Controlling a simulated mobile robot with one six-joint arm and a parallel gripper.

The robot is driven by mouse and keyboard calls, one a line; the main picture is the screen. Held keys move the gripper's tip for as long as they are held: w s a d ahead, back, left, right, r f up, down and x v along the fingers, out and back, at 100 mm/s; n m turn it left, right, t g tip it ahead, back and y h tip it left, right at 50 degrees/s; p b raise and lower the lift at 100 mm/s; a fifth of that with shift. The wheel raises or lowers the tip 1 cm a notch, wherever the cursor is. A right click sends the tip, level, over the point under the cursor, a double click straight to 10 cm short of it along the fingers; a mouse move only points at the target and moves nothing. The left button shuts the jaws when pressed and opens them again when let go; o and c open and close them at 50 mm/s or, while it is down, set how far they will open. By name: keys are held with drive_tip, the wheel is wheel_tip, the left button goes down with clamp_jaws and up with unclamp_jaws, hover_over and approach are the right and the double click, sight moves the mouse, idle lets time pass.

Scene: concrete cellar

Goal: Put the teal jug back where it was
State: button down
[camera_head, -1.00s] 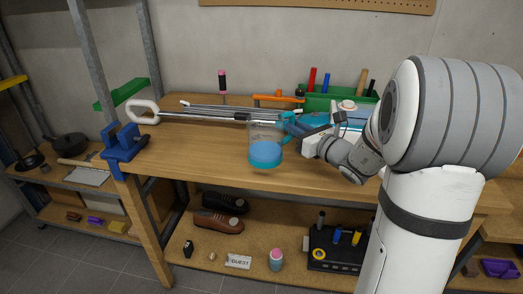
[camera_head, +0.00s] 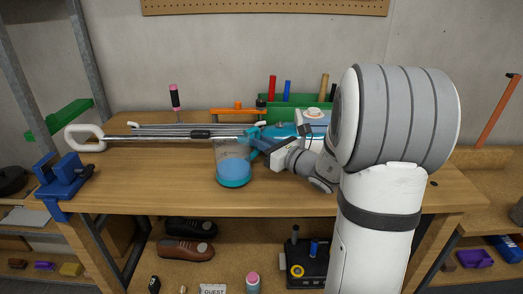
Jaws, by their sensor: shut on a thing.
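The teal jug (camera_head: 233,172) is a clear vessel with a teal base and blue contents. It is upright over the front middle of the wooden workbench (camera_head: 130,190). My gripper (camera_head: 257,148) is at the jug's right side, shut on it around the teal handle. The exact finger contact is small and partly hidden by my wrist. I cannot tell whether the jug's base touches the bench top or hangs just above it.
A long pole tool with a white loop handle (camera_head: 85,138) lies behind the jug. A blue vise (camera_head: 62,178) is at the left front corner. A green tool bin (camera_head: 285,110) stands at the back. The bench front left of the jug is clear.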

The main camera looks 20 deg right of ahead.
drive_tip(key=shift+f, duration=1)
drive_tip(key=c, duration=1.4)
unclamp_jaws()
